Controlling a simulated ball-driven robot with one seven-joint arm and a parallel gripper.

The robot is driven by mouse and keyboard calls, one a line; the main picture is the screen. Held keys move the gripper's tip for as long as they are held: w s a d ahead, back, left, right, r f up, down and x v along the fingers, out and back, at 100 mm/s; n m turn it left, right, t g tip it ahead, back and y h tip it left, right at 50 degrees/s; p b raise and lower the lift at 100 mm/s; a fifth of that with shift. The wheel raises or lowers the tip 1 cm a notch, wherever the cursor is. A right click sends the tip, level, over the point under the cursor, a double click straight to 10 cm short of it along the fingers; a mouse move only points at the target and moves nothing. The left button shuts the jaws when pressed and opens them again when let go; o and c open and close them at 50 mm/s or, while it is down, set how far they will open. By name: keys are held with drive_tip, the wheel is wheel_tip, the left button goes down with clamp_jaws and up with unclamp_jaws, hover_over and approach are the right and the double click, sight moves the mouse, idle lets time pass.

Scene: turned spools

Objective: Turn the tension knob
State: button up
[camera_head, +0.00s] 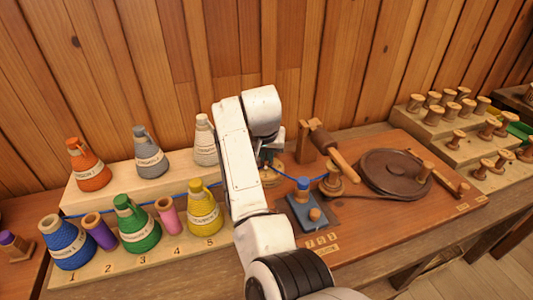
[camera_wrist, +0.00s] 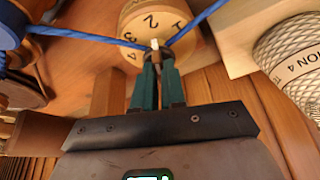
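The tension knob shows in the wrist view as a small dark grip with a pale tip (camera_wrist: 155,46), standing in front of a round wooden dial (camera_wrist: 135,27) numbered 1 to 4. My gripper (camera_wrist: 157,62) has its two green fingers close together with the small grip between their tips. In the head view my gripper (camera_head: 268,157) reaches down at the back of the workbench, and the wooden dial (camera_head: 270,179) is partly hidden by my arm. A blue thread (camera_wrist: 200,20) runs past the knob on both sides.
Thread cones, including a yellow one (camera_head: 204,212), stand on a stepped rack at left. A blue block (camera_head: 304,210), a wooden spool (camera_head: 332,182) and a dark round plate (camera_head: 395,175) are to the right. A grey cone (camera_wrist: 295,60) stands close in the wrist view.

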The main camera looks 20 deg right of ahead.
clamp_jaws()
drive_tip(key=shift+m, duration=0.4)
drive_tip(key=shift+w+a+m+h+p, duration=0.1)
drive_tip(key=shift+m+h+p, duration=0.3)
drive_tip(key=shift+m, duration=0.6)
drive_tip(key=shift+m+g+h+b, duration=0.3)
drive_tip(key=shift+m+g, duration=0.2)
drive_tip(key=shift+m, duration=0.3)
drive_tip(key=m+b, duration=0.1)
drive_tip(key=m+g, duration=0.1)
drive_tip(key=m, duration=0.1)
drive_tip(key=shift+w+a+h+b, duration=0.1)
drive_tip(key=shift+w+h+b, duration=0.1)
drive_tip(key=shift+h+b, duration=0.2)
drive_tip(key=shift+m+g+b, duration=0.4)
drive_tip(key=shift+m+b, duration=0.35)
drive_tip(key=shift+m, duration=0.45)
drive_tip(key=o, duration=0.5)
unclamp_jaws()
